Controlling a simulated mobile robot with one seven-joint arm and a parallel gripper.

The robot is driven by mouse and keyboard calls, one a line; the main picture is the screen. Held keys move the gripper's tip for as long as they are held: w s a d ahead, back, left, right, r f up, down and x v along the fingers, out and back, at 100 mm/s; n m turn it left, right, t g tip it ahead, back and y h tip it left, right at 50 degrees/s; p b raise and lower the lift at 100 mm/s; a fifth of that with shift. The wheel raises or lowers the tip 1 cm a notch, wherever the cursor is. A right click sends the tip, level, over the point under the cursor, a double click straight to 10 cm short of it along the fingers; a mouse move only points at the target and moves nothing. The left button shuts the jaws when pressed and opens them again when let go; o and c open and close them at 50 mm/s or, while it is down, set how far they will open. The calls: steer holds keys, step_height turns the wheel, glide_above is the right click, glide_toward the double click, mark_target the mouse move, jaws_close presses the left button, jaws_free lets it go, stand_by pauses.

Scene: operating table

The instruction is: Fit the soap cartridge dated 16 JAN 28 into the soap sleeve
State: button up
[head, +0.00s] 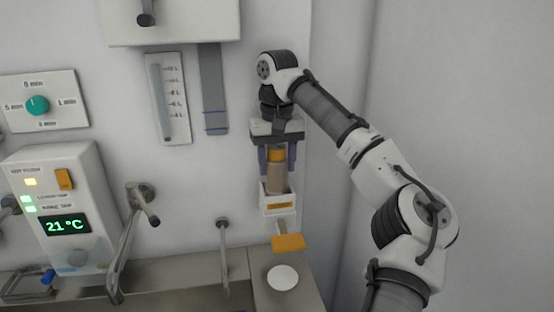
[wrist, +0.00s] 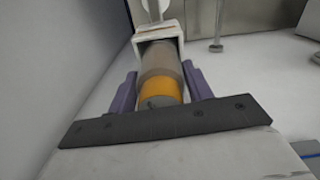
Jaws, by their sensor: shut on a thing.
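My gripper (head: 277,158) points down at the wall and is shut on a soap cartridge (head: 278,180), a brownish translucent cylinder with an orange band at its upper end. In the wrist view the cartridge (wrist: 161,80) lies between the two purple fingers of my gripper (wrist: 163,88). Its far end is at the mouth of the white soap sleeve (head: 278,203), which has an orange label on its front. The sleeve also shows in the wrist view (wrist: 171,27). The cartridge's lower end is hidden inside or behind the sleeve's rim; I cannot tell how deep. No date is readable.
Below the sleeve is an orange lever plate (head: 289,242), above a white round disc (head: 283,278) on the ledge. Taps (head: 223,250) and a control box (head: 62,205) reading 21 °C are to the left. A wall corner is close on the right.

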steer(key=shift+f, duration=0.1)
steer(key=o, duration=1.3)
step_height(320, 180, up, 12)
steer(key=shift+p, duration=0.8)
